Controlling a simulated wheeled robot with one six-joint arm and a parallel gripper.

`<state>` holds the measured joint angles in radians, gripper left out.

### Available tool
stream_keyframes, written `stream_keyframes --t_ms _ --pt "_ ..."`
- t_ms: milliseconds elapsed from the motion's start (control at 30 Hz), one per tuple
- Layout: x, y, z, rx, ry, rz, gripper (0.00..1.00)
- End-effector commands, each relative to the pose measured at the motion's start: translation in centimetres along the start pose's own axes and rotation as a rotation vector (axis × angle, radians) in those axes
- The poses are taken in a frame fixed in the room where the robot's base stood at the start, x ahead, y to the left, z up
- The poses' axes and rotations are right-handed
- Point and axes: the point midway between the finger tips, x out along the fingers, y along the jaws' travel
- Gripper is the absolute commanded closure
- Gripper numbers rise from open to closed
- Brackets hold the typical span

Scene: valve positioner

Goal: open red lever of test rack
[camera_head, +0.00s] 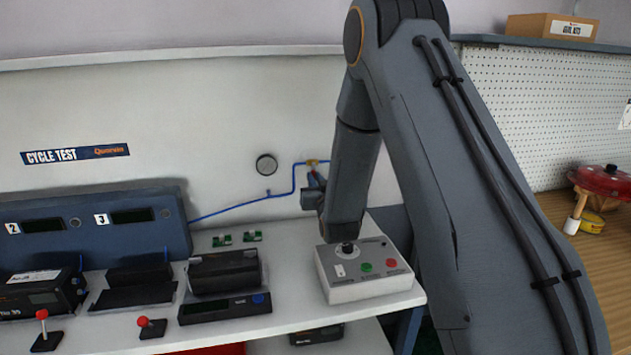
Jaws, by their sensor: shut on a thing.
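A thin blue air line (294,180) runs along the white back wall to a small brass valve (313,162). A small red lever (315,175) shows just under the valve. My gripper (314,184) is at the red lever, with its fingers shut on it. The fingers and my wrist hide most of the lever, so its exact angle is hard to tell. My arm comes down from the upper right and covers the area right of the valve.
A grey control box (369,285) with green and red buttons and a black knob stands right below my wrist. Black positioner units (224,272) and two red-knobbed levers (143,321) stand on the bench left. A wooden bench (597,245) with a red wheel lies right.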

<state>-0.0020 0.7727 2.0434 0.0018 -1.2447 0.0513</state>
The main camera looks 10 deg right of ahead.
Motion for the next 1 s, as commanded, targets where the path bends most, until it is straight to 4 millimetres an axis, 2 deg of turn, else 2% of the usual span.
stream_keyframes --t_ms 267,1000 --pt "0.1 -0.6 0.0 0.182 0.004 0.000 1.00" --pt "0.1 -2.6 -1.1 0.883 0.003 -0.001 1.00"
